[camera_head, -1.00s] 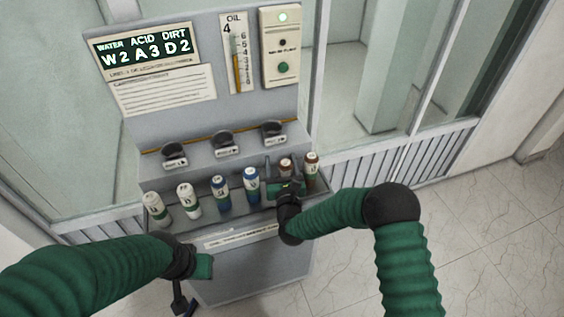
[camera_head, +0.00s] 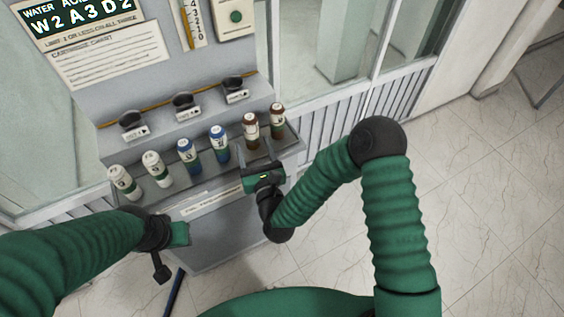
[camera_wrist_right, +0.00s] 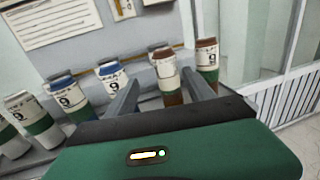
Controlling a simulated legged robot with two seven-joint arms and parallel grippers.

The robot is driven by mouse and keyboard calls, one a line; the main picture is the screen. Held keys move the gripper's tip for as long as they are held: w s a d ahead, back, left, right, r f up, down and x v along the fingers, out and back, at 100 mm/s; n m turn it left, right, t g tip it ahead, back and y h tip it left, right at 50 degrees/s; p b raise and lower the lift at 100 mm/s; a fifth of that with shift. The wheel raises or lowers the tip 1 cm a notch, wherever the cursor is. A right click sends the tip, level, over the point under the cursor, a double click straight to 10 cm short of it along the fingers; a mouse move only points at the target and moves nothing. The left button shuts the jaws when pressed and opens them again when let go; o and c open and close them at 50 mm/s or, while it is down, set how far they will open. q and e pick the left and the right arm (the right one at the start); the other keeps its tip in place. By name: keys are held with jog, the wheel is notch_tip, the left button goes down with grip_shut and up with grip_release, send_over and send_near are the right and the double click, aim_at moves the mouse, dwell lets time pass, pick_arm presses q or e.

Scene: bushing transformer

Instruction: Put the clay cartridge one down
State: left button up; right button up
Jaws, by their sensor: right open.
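Two brown-topped white cartridges stand upright at the right end of the cabinet's shelf, one on the left (camera_head: 250,131) and one on the right (camera_head: 277,121). No name is legible on them, so I cannot tell which is clay cartridge one. My right gripper (camera_head: 257,154) is open in front of the left brown cartridge. In the right wrist view that cartridge (camera_wrist_right: 168,80) shows between the spread fingers, apart from them; the right brown one (camera_wrist_right: 207,60) stands outside the right finger. My left gripper (camera_head: 178,235) is low in front of the cabinet, its jaws unclear.
Two blue-topped cartridges (camera_head: 188,156) (camera_head: 219,143) and two white-topped ones (camera_head: 124,182) (camera_head: 157,168) stand left on the same shelf (camera_head: 290,148). Three dark round ports (camera_head: 184,105) sit above. A display (camera_head: 80,18) reads W2 A3 D2. Open floor lies to the right.

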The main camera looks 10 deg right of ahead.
jog(key=s+d+f+n+g+h, duration=0.1)
jog(key=s+d+n+g, duration=0.6)
jog(key=n, duration=1)
jog(key=s+d+f+n+g+h, duration=0.1)
jog(key=s+d+n+g, duration=0.7)
jog(key=s+d+n, duration=0.3)
jog(key=s+n, duration=0.4)
jog(key=n, duration=0.2)
jog(key=shift+s+d+f+n, duration=0.15)
jog(key=shift+s+f+n, duration=0.15)
jog(key=shift+s, duration=0.1)
